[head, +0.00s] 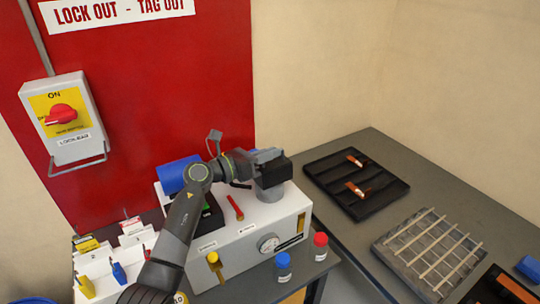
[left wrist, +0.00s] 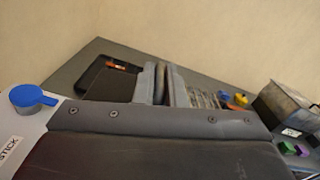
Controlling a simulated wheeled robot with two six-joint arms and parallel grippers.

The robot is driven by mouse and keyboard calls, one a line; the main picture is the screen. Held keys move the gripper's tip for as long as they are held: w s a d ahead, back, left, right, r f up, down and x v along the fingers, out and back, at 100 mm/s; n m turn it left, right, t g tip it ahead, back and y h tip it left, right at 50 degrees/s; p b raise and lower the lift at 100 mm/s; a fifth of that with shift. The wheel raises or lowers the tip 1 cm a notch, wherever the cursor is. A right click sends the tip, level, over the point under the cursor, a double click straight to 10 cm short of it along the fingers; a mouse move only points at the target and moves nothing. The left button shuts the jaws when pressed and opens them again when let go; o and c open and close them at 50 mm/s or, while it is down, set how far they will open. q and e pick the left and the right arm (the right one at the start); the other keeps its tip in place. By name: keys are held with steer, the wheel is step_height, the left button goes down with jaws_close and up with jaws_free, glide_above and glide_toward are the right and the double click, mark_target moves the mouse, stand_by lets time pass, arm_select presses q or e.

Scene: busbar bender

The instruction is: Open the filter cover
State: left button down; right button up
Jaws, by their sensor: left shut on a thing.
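The filter cover looks to be the grey round part (head: 273,191) on top of the white machine box (head: 225,264), at its right end in the head view. My left gripper (head: 272,172) is right over this part and hides most of its top. In the left wrist view the two fingers (left wrist: 163,84) are close together, with a thin dark grey piece between them. The gripper is shut on that piece, which seems to be the cover's grip. Whether the cover has turned or lifted cannot be seen. My right gripper is not in view.
A red lever (head: 234,207) and a gauge (head: 268,243) are on the box. A black tray (head: 352,197) and a slatted grey tray (head: 428,252) lie to the right, with bare bench between.

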arm_select(q)
steer(key=w+n, duration=0.1)
steer(key=w+a+r+n+p, duration=0.1)
steer(key=n, duration=0.1)
steer(key=shift+w+a+r, duration=0.1)
steer(key=shift+a+r, duration=0.15)
steer(key=shift+a, duration=0.05)
steer(key=shift+w+a+r+n, duration=0.2)
steer(key=shift+w+a+n, duration=0.3)
steer(key=shift+w+n, duration=0.3)
steer(key=shift+w+a+n, duration=0.4)
steer(key=shift+w+n, duration=0.05)
steer(key=shift+n, duration=0.35)
